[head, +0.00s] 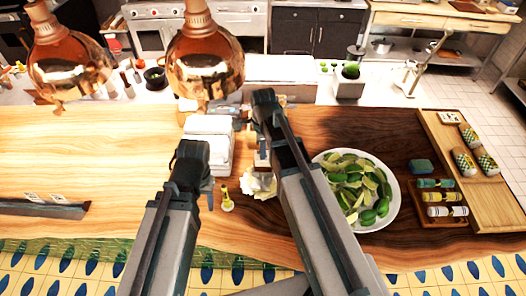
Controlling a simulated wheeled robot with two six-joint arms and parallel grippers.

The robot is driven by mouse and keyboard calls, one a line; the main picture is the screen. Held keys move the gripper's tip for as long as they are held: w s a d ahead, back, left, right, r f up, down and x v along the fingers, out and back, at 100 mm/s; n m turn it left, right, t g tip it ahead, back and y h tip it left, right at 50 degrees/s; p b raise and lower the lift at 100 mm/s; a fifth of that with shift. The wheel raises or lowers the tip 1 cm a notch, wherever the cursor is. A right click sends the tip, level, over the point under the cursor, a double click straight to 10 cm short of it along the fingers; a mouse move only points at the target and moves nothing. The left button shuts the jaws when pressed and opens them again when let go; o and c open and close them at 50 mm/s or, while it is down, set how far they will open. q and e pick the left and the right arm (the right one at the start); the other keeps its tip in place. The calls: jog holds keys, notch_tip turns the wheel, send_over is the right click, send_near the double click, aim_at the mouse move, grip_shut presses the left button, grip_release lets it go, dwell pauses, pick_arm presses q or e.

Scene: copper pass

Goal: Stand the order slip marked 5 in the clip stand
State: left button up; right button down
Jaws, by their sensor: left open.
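Two small pale slips, one (31,197) and another (57,198), show at a long dark holder (40,209) on the left of the wooden counter. Their marks are too small to read. I cannot pick out the clip stand for certain. My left gripper (192,154) is open, in front of a white stacked box (208,128) at the counter's middle, well right of the slips. My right gripper (264,101) is further back, to the right of the box. Its fingers are too unclear to tell open from shut. My arms hide part of the counter.
Two copper lamps, one (68,65) and another (205,62), hang over the counter (110,150). A small yellow bottle (227,203) stands between my arms. A plate of limes (389,213), a dark rack (425,211) and a wooden tray (493,205) fill the right. The left counter is mostly clear.

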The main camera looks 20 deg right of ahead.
aim_at(263, 162)
jog(key=shift+f+b, duration=0.45)
jog(key=shift+b, duration=0.05)
jog(key=shift+f, duration=0.25)
jog(key=shift+f+b, duration=0.6)
jog(key=shift+b, duration=0.25)
dwell(0.8)
jog(key=shift+f, duration=0.25)
jog(key=shift+s+b, duration=0.1)
jog(key=shift+b, duration=0.25)
jog(key=shift+s+a+f+b, duration=0.25)
jog(key=shift+s+f+b, duration=0.15)
jog(key=shift+s+b, duration=0.2)
jog(key=c, duration=0.9)
grip_release()
jog(key=shift+s+r, duration=0.1)
jog(key=shift+s, duration=0.05)
jog(key=shift+o, duration=0.2)
jog(key=shift+w, duration=0.2)
